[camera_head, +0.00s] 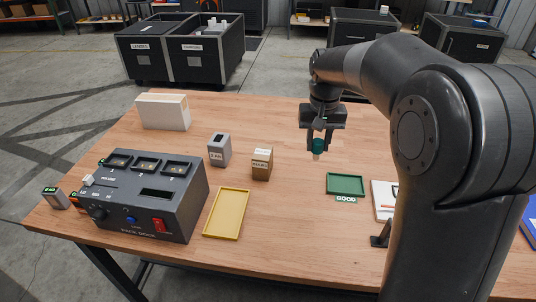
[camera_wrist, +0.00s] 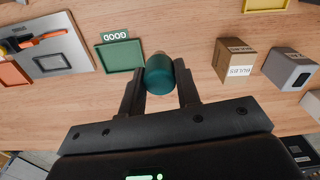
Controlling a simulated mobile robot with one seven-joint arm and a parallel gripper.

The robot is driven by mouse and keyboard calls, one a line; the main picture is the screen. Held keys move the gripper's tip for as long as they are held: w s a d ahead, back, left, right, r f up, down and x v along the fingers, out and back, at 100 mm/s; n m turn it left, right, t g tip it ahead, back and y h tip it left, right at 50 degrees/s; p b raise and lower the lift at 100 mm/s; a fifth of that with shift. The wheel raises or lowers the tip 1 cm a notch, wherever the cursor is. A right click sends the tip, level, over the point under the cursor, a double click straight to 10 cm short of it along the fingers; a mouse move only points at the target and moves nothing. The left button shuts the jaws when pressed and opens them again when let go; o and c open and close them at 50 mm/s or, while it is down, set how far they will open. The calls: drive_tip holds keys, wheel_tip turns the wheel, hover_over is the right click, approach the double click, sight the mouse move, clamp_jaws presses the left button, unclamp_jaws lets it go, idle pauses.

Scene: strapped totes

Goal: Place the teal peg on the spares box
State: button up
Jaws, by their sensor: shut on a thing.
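My gripper (camera_head: 320,137) is shut on the teal peg (camera_head: 318,146) and holds it above the middle right of the wooden bench. In the wrist view the peg (camera_wrist: 160,76) sits between the two fingers of my gripper (camera_wrist: 158,82), with a paler end beyond it. No label that reads "spares" is legible. A small brown carton (camera_head: 261,164) with a white label stands on the bench left of my gripper; it also shows in the wrist view (camera_wrist: 233,62). A plain pale box (camera_head: 163,112) stands at the bench's back left. I cannot tell which is the spares box.
A green tray (camera_head: 346,184) marked GOOD lies right of and nearer than the peg. A yellow tray (camera_head: 227,213), a grey box (camera_head: 219,149) and the pack dock (camera_head: 143,197) stand to the left. Black totes (camera_head: 181,51) stand on the floor behind. The bench between carton and gripper is clear.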

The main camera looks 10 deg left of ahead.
drive_tip(key=w+a+r, duration=0.4)
drive_tip(key=a, duration=0.1)
drive_tip(key=n, duration=0.1)
hover_over(261, 157)
wheel_tip(261, 157, down, 7)
drive_tip(key=shift+s+f, duration=0.1)
drive_tip(key=shift+f, duration=1.75)
drive_tip(key=shift+f, duration=0.15)
drive_tip(key=o, duration=1)
